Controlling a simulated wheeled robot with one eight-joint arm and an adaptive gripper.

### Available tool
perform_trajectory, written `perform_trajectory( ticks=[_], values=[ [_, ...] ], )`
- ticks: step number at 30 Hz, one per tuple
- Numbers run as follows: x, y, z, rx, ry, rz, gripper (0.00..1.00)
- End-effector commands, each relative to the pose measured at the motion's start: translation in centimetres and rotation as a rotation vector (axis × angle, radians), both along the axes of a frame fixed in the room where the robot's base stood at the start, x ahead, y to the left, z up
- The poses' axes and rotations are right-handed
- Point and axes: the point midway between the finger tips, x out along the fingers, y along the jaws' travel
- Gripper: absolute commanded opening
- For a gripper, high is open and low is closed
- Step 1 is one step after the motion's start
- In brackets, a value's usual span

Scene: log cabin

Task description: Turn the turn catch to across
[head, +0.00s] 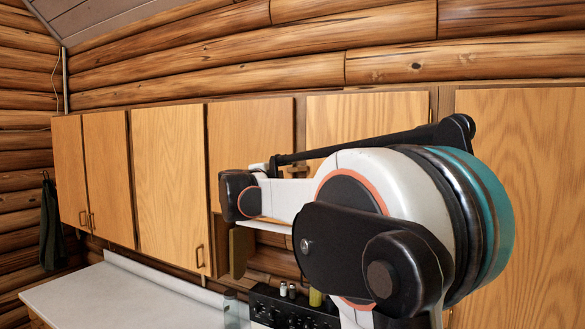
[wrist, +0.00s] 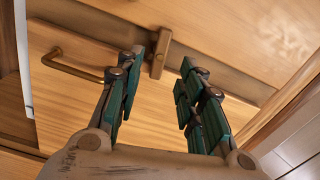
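The turn catch (wrist: 159,58) is a small wooden block on a darker wooden strip in the wrist view. Its long side runs nearly up and down in the picture, at a steep angle to the slanting strip. My gripper (wrist: 163,72) is open, with its teal-padded fingers to the left and right of the catch. The left finger appears close to the catch; I cannot tell whether it touches. Nothing is held. In the head view my arm hides the gripper, and I cannot make out the catch there.
A bar handle (wrist: 72,65) stands out from the pale wooden panel left of my fingers. In the head view, wall cupboards (head: 167,180) line the log wall above a pale counter (head: 115,298). Small jars (head: 288,290) and a dark appliance (head: 275,311) are below my arm.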

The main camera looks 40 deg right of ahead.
Motion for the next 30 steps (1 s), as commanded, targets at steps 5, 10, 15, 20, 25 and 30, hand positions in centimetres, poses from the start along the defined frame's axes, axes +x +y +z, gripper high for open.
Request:
perform_trajectory(
  ticks=[5, 10, 15, 20, 25, 30],
  values=[
    [1.2, -3.0, 0.2, 0.0, 0.0, -0.001, 0.35],
    [1.9, -4.6, 0.1, 0.0, -0.001, 0.0, 0.35],
    [2.2, -5.2, 0.0, 0.001, -0.001, 0.001, 0.35],
    [2.2, -5.2, 0.0, 0.001, -0.001, 0.001, 0.35],
    [2.2, -5.2, 0.0, 0.001, -0.001, 0.001, 0.15],
    [2.2, -5.2, 0.0, 0.0, -0.001, 0.0, 0.0]
  ],
)
